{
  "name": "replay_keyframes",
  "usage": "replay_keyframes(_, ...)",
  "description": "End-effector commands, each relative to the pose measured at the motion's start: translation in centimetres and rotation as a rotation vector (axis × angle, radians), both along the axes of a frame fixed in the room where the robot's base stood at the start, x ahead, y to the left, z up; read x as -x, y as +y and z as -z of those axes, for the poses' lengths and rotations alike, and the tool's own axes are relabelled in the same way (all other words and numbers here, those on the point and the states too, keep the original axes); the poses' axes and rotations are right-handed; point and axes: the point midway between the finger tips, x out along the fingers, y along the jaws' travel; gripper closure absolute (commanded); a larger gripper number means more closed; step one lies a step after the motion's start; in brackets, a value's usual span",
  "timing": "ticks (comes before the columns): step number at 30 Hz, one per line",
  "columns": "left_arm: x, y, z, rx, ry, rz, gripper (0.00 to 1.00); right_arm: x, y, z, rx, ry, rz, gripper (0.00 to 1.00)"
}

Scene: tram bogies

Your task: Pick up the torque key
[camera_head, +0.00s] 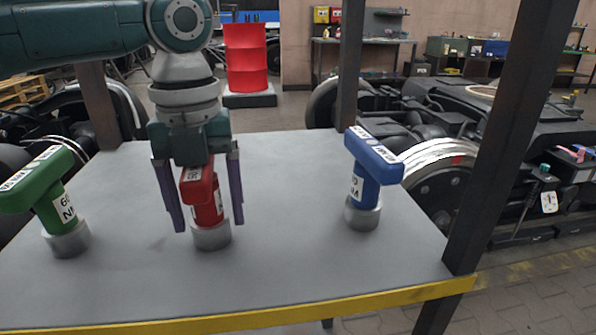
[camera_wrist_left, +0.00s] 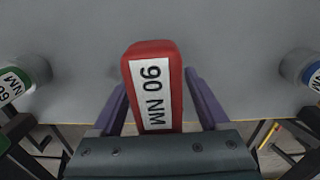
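Three T-shaped torque keys stand upright on a grey table (camera_head: 290,270), each with a grey round base. The red key (camera_head: 207,200) is in the middle; its label reads 90 NM in the left wrist view (camera_wrist_left: 153,85). The green key (camera_head: 45,195) is at the left and the blue key (camera_head: 372,170) at the right. My left gripper (camera_head: 211,222) points down over the red key, its two purple fingers open on either side of it. In the left wrist view gaps show between the fingers and the red handle. My right gripper is not in view.
A dark post (camera_head: 510,130) rises at the table's right corner, and other posts stand at the back. A yellow strip (camera_head: 300,312) marks the front edge. The table between the keys is clear. A red barrel (camera_head: 246,58) and bogies stand beyond.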

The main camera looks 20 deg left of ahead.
Motion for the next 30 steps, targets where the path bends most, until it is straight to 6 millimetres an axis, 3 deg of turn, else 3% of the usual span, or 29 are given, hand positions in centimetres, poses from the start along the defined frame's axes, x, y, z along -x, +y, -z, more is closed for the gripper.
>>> replay_keyframes(2,-0.01,0.00,-0.03,0.000,0.000,0.000,0.32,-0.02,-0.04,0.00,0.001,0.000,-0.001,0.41)
replay_keyframes(20,-0.02,0.01,-0.05,-0.001,-0.001,-0.001,1.00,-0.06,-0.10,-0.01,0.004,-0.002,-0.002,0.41)
replay_keyframes(30,-0.07,0.01,-0.13,0.000,-0.003,-0.001,1.00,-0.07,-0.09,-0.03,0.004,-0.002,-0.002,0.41)
